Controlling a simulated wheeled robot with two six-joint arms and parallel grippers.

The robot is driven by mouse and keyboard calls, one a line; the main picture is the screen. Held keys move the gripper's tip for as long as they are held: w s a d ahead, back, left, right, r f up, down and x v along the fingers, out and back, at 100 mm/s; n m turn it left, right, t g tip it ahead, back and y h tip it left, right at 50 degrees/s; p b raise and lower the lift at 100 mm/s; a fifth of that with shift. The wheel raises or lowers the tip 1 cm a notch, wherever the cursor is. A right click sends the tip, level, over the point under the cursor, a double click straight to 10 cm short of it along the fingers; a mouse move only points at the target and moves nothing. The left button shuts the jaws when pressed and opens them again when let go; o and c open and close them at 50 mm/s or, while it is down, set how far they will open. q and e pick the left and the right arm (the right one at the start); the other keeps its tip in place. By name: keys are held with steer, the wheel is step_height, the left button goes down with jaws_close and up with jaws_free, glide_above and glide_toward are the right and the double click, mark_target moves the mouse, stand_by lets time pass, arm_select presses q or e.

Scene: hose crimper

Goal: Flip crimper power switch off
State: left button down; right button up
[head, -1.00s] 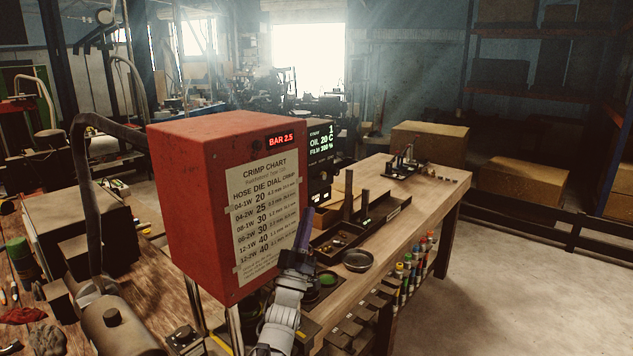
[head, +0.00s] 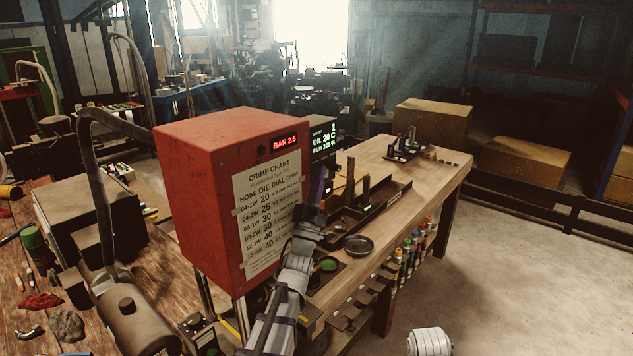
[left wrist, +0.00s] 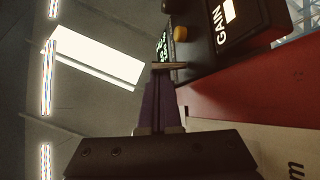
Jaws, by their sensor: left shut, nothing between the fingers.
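The red crimper (head: 205,200) stands at the left end of the wooden bench, with a crimp chart (head: 268,215) and a red "BAR 2.5" readout (head: 285,143) on its front. A dark display unit with green text (head: 323,140) is beside its right side. My left gripper (head: 328,172) is raised in front of that unit, shut and empty. In the left wrist view its purple fingertips (left wrist: 166,68) are close to a dark panel marked GAIN (left wrist: 232,25) with an orange knob (left wrist: 181,33). Contact is unclear. I cannot make out the power switch. My right gripper is out of view.
A black tray (head: 385,207) and a round dish (head: 357,245) lie on the bench just right of my left arm. A black hose (head: 88,180) curves left of the crimper. Floor at the right is mostly clear.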

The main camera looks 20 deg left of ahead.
arm_select(q)
steer(key=shift+f+b, duration=0.8)
steer(key=shift+s, duration=0.1)
steer(key=b+v, duration=0.5)
steer(key=v, duration=0.2)
steer(key=shift+s+f+b, duration=0.2)
steer(key=shift+f+b, duration=0.15)
